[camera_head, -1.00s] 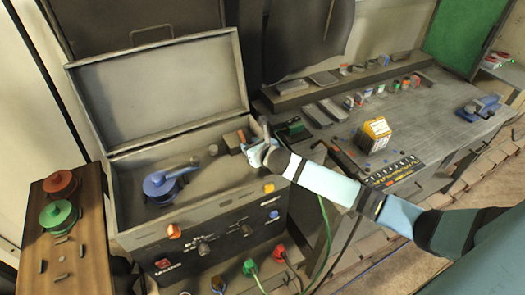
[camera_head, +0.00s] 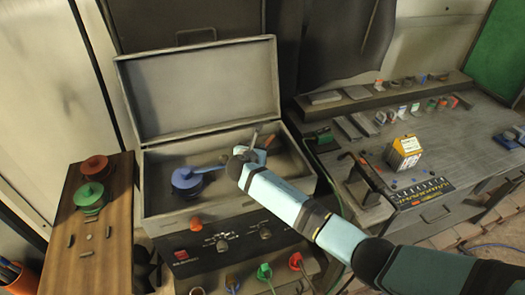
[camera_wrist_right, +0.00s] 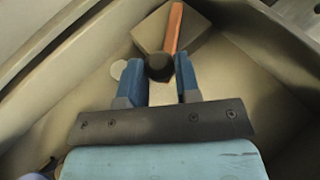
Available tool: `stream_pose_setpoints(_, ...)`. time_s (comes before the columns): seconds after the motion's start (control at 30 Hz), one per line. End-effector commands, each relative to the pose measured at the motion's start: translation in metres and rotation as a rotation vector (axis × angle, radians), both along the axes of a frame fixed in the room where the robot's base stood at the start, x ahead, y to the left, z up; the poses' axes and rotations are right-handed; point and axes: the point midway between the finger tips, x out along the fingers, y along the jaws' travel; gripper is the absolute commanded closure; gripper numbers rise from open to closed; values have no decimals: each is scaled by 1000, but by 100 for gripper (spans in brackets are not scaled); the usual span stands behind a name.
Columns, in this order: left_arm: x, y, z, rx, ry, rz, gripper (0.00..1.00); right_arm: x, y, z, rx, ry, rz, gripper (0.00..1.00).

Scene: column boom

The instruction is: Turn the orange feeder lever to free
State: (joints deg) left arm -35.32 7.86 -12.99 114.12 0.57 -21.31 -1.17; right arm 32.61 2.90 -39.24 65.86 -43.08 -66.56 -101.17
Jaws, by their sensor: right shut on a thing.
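The orange lever (camera_wrist_right: 174,28) shows in the right wrist view as a bar running up from a black round knob (camera_wrist_right: 158,68) to a grey-brown block. My right gripper (camera_wrist_right: 159,72) has its blue fingers on both sides of the knob and is shut on it. In the head view my right gripper (camera_head: 250,152) is inside the open grey case (camera_head: 300,178), at its right part, and my wrist hides most of the lever there. My left gripper is not in view.
A blue lever (camera_head: 187,179) on a round base stands in the case's left part, its handle reaching toward my gripper. The raised lid (camera_head: 200,90) is behind. Red and green round pieces (camera_head: 90,195) stand on a wooden board at left.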

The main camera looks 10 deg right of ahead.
Motion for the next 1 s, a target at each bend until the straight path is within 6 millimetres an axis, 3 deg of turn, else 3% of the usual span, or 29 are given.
stream_pose_setpoints(0.73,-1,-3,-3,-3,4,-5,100,7,6,1,-1,-1,-90,100)
stream_pose_setpoints(0.77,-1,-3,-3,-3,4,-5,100,7,6,1,-1,-1,-90,67)
stream_pose_setpoints(0.8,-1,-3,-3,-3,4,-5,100,7,6,1,-1,-1,-90,58)
stream_pose_setpoints(0.87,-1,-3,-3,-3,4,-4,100,7,6,0,0,0,-90,44)
stream_pose_setpoints(1.0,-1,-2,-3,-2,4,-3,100,7,6,0,0,0,-90,44)
